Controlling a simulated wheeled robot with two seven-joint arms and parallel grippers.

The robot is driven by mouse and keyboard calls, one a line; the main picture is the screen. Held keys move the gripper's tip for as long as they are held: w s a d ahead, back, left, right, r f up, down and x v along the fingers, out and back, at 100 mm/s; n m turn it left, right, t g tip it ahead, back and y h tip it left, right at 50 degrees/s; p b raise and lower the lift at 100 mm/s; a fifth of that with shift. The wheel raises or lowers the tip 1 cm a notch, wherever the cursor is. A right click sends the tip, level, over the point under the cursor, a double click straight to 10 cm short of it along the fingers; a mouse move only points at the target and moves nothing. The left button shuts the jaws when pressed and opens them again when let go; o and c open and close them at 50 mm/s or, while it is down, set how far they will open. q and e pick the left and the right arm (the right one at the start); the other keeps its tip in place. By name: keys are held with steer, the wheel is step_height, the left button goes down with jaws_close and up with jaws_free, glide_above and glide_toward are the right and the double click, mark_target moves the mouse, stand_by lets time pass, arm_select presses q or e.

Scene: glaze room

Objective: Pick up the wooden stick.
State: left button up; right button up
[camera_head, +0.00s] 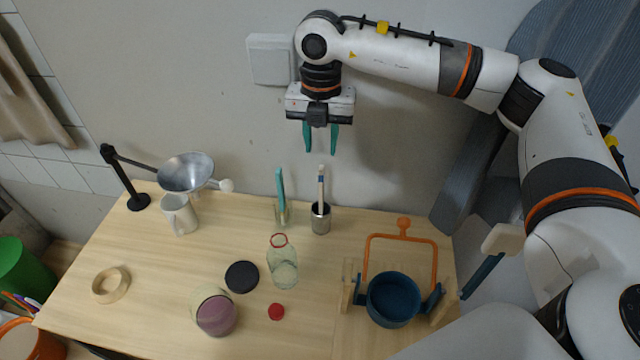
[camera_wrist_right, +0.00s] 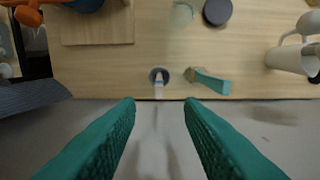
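In the right wrist view the stick (camera_wrist_right: 158,88) shows nearly end-on, in the round cup (camera_wrist_right: 154,70). My right gripper (camera_head: 320,152) points down above the stick and apart from it. Its teal fingers are spread with nothing between them, and they also show in the right wrist view (camera_wrist_right: 160,105). My left gripper is not in view.
A teal stick (camera_head: 281,188) stands in a clear holder just left of the cup. A clear bottle (camera_head: 283,270), white mug (camera_head: 179,214), metal funnel (camera_head: 186,171) on a stand and blue pot (camera_head: 392,300) in an orange-handled frame are on the table. The wall is close behind.

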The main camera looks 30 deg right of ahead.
steer(key=p, duration=0.2)
glide_above(321, 182)
step_height(321, 182, down, 5)
steer(key=shift+w+d+f, duration=0.1)
steer(key=shift+w+d, duration=0.05)
steer(key=shift+f, duration=0.25)
steer(key=f+p, duration=0.1)
steer(key=f, duration=0.1)
steer(key=f+p, duration=0.2)
steer(key=shift+w+d+f, duration=0.1)
steer(key=shift+w, duration=0.1)
steer(key=shift+f, duration=0.4)
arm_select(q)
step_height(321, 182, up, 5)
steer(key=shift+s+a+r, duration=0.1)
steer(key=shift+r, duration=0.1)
arm_select(e)
steer(key=shift+f, duration=0.25)
jaws_close()
